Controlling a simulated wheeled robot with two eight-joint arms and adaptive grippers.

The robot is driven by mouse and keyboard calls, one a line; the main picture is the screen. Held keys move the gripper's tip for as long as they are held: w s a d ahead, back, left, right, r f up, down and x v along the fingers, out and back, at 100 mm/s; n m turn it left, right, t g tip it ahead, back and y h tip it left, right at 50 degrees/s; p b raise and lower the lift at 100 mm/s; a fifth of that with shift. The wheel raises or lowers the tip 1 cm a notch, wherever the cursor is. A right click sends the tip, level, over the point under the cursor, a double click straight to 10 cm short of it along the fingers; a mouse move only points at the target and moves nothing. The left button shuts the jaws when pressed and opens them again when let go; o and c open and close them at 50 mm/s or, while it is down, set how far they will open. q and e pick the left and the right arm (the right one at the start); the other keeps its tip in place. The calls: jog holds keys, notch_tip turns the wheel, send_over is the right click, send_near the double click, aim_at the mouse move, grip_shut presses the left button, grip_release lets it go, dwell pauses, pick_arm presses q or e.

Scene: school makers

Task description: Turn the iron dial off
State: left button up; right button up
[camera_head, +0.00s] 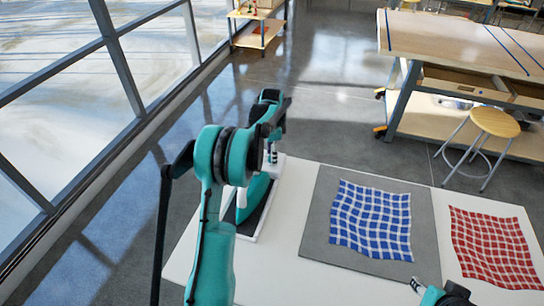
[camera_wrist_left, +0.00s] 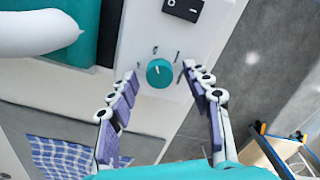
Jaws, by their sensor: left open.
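The teal iron (camera_head: 254,192) with its white handle rests on a white and black stand (camera_head: 247,222) at the table's left end, partly hidden by my left arm. In the left wrist view the iron (camera_wrist_left: 88,48) is at upper left. The round teal dial (camera_wrist_left: 160,74) sits on the white panel, with a short white pointer line and small dark marks around it. My left gripper (camera_wrist_left: 160,70) is open, with one finger on each side of the dial in that view; contact does not show. It also shows in the head view (camera_head: 272,153). A partial right end (camera_head: 440,294) is at the bottom edge.
A blue checked cloth (camera_head: 371,220) lies on a grey mat (camera_head: 314,230). A red checked cloth (camera_head: 492,247) lies to the right on the white table (camera_head: 445,185). A black block (camera_wrist_left: 184,9) is on the panel beyond the dial. A stool (camera_head: 494,122) and workbench stand behind.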

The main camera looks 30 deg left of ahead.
pick_arm(q)
jog(key=shift+f, duration=0.1)
grip_shut()
jog(key=shift+n, duration=0.4)
jog(key=n, duration=0.4)
jog(key=shift+n+p, duration=0.3)
jog(key=shift+p, duration=0.1)
jog(key=n, duration=0.6)
jog(key=shift+n, duration=0.3)
